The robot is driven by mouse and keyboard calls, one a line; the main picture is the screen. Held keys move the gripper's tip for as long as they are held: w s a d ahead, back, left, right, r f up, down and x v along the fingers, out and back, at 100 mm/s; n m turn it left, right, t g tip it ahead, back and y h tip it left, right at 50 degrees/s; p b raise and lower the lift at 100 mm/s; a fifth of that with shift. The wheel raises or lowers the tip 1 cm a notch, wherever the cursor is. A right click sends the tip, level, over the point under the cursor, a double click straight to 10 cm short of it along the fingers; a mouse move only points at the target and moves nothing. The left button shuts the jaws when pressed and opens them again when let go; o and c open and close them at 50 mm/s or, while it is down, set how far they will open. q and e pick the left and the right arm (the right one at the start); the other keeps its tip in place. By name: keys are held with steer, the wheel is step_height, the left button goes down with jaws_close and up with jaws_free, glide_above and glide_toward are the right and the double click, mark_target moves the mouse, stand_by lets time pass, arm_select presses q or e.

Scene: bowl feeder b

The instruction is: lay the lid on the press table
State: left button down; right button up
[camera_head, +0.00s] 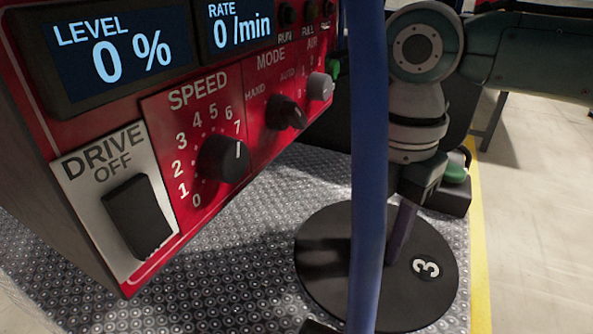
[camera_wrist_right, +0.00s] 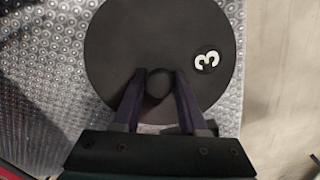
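The lid (camera_head: 330,262) is a flat black disc with a white number 3 near its right edge. In the right wrist view the lid (camera_wrist_right: 115,45) fills the upper middle, and its round black knob (camera_wrist_right: 158,84) sits between the fingertips. My right gripper (camera_head: 396,252) reaches down to the lid's middle. In the right wrist view the gripper (camera_wrist_right: 159,77) has one finger on each side of the knob, apparently touching it. I cannot tell for sure whether the lid hangs above the studded metal surface or rests on it. No press table can be clearly made out. My left gripper is not in view.
A red control panel (camera_head: 255,120) with knobs and displays fills the upper left. A blue upright post (camera_head: 366,150) crosses in front of the lid. Studded metal surface (camera_head: 200,270) lies below, bordered at right by a yellow line (camera_head: 481,290) and bare floor.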

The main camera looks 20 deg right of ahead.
mark_target(379, 231)
steer(key=o, duration=0.5)
steer(key=shift+c, duration=0.2)
step_height(379, 231, up, 12)
steer(key=p, duration=0.3)
steer(key=shift+r, duration=0.2)
